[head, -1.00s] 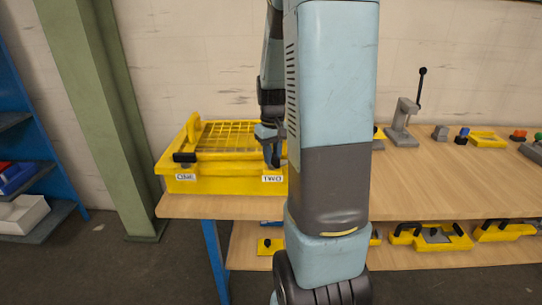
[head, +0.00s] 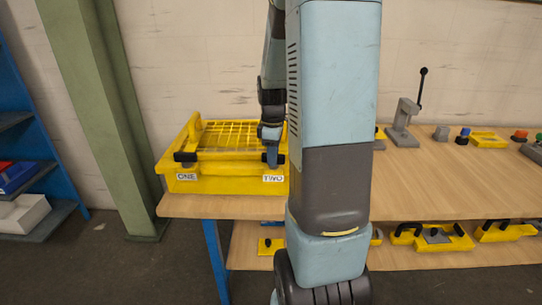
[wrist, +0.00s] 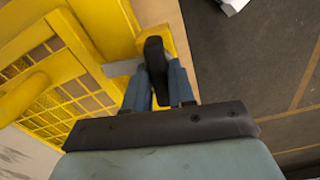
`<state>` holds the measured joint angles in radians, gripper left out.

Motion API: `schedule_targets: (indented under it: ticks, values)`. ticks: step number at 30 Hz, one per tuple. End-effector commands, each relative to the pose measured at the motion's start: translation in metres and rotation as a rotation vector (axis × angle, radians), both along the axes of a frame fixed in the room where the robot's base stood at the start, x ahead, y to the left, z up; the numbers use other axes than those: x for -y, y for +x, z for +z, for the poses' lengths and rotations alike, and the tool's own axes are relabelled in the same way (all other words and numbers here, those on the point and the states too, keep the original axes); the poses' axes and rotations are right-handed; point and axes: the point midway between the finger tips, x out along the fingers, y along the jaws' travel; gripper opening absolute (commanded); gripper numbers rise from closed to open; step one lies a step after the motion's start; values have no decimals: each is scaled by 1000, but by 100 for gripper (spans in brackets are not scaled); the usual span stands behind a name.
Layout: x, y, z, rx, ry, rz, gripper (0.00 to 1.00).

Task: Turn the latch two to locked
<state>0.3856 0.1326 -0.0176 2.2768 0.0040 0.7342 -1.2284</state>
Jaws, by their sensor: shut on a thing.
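The yellow box (head: 215,185) with a yellow grid lid (head: 225,135) stands at the left end of the table, its lid down. Its front carries the labels ONE (head: 187,177) and TWO (head: 273,178). Latch one (head: 185,157) is a black handle above ONE. My gripper (head: 271,158) is at the box's front right corner above TWO, shut on that handle. It also shows in the wrist view (wrist: 157,75).
My own arm covers the middle of the head view. A grey lever press (head: 402,125) and several small coloured parts stand farther right on the table (head: 450,180). Yellow pieces with black handles (head: 430,236) lie on the lower shelf. A green post (head: 100,120) stands left.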

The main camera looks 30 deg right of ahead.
Motion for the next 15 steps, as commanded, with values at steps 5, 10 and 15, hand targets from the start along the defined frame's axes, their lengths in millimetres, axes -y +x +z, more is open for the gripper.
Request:
schedule_targets:
  ticks: [5,10,15]
  values:
    - [1,3,2,7,-4,90,0]
    - [2,3,2,8,-4,143,0]
    - [2,3,2,9,-5,166,0]
